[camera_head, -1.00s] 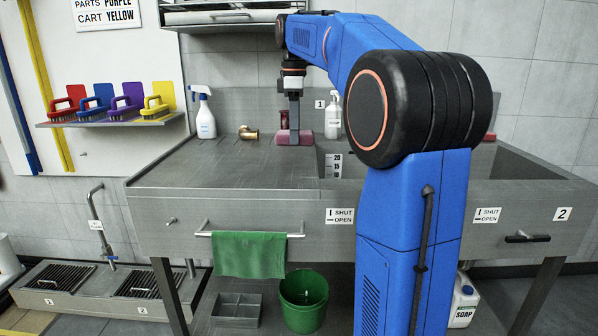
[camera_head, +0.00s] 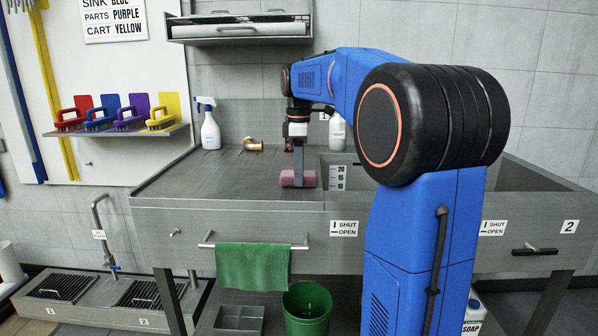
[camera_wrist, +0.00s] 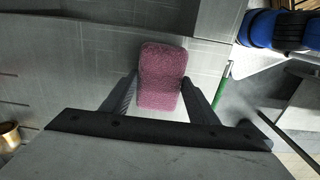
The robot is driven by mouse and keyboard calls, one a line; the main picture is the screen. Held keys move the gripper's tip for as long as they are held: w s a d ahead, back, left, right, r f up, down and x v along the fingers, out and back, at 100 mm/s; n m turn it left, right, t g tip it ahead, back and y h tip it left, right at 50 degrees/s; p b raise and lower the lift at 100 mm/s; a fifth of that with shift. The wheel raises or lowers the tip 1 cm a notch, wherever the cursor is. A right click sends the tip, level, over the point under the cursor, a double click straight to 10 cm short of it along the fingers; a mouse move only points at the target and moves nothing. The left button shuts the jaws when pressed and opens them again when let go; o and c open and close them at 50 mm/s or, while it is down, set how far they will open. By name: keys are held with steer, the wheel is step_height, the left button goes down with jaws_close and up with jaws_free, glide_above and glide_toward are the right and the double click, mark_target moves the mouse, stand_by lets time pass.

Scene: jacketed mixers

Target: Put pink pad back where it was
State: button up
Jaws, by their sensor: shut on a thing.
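The pink pad (camera_head: 287,179) is in my gripper (camera_head: 298,180) at the right end of the grey drainboard, beside the sink basin's edge. In the wrist view the pad (camera_wrist: 160,76) shows as a fuzzy pink block between the two dark fingers of my gripper (camera_wrist: 160,95). The fingers are shut on its sides. I cannot tell whether the pad touches the drainboard (camera_head: 235,178) or hangs just above it.
A white spray bottle (camera_head: 209,124) and a brass fitting (camera_head: 252,144) stand behind on the drainboard. A white bottle (camera_head: 337,132) stands behind the basin (camera_head: 425,178). Colored brushes sit on a wall shelf (camera_head: 120,138). A green cloth (camera_head: 252,267) hangs in front. The drainboard's left part is clear.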

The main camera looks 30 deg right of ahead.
steer(key=o, duration=1)
steer(key=shift+f, duration=0.1)
step_height(320, 180, up, 12)
steer(key=s+a+f+m+t, duration=0.1)
steer(key=s+a+f+m, duration=0.2)
steer(key=s+a+f, duration=0.35)
steer(key=s+a+f+m+t, duration=0.1)
steer(key=s+a+f+m, duration=0.25)
steer(key=s, duration=0.55)
steer(key=s+a+f+m+t, duration=0.1)
steer(key=s+a+f, duration=0.1)
steer(key=s+f, duration=0.3)
steer(key=s+a+f+m+t, duration=0.1)
steer(key=s+f, duration=0.3)
steer(key=f, duration=0.4)
steer(key=s+a+f+m, duration=0.2)
steer(key=s+f, duration=0.3)
steer(key=f, duration=0.2)
steer(key=shift+s+a+f+m+t, duration=0.1)
steer(key=shift+s+a+m+t, duration=0.25)
steer(key=shift+a+t, duration=0.05)
